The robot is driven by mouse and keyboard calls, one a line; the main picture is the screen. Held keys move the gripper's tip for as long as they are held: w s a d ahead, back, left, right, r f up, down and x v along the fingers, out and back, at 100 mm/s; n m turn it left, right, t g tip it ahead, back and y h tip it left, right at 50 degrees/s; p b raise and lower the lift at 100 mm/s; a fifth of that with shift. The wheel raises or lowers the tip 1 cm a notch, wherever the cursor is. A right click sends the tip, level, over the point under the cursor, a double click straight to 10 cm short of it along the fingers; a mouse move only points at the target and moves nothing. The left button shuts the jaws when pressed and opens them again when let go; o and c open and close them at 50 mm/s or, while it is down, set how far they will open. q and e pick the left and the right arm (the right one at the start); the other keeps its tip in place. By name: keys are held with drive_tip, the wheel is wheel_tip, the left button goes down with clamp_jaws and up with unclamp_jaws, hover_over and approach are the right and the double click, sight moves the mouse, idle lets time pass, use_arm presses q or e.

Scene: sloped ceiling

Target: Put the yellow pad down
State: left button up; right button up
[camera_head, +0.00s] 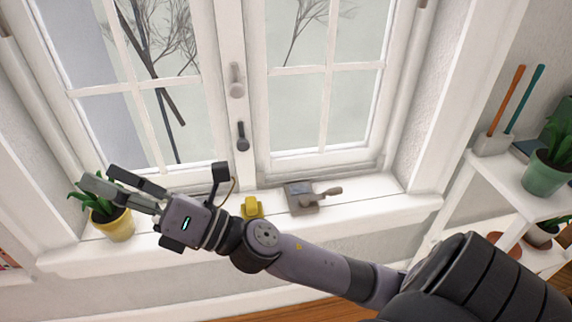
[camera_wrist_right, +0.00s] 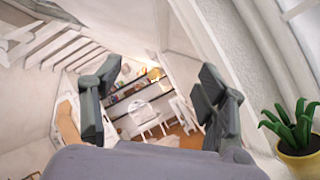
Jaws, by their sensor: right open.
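A small yellow object (camera_head: 252,208), which looks like the yellow pad, rests on the white windowsill (camera_head: 375,196) below the middle of the window in the head view. It lies just behind my right forearm, to the right of my right gripper's body. My right gripper (camera_head: 99,177) is open, with its fingers pointing left, beside and partly over the plant in the yellow pot. In the right wrist view the fingers (camera_wrist_right: 157,88) stand wide apart with nothing between them. The yellow pad does not show there. My left gripper is not in view.
A plant in a yellow pot (camera_head: 115,227) stands on the sill's left end, close to my fingers. A grey block with a handle (camera_head: 301,198) sits right of the yellow object. Window handles (camera_head: 237,82) project above. A white shelf (camera_head: 510,186) with plants stands right.

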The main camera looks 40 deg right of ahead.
drive_tip(key=d+f+m+g+h, duration=0.2)
drive_tip(key=d+f+m+h, duration=0.65)
drive_tip(key=f+m, duration=0.35)
drive_tip(key=d+f+m+g+h, duration=0.1)
drive_tip(key=d+f+m+h, duration=0.75)
drive_tip(key=m, duration=0.55)
drive_tip(key=s+a+f+m+g, duration=0.2)
drive_tip(key=s+f+m+g, duration=0.5)
drive_tip(key=s+f, duration=1.1)
drive_tip(key=s+g, duration=0.1)
drive_tip(key=g, duration=0.3)
drive_tip(key=shift+s+a+y, duration=0.15)
drive_tip(key=shift+a+y, duration=0.15)
drive_tip(key=shift+a, duration=0.05)
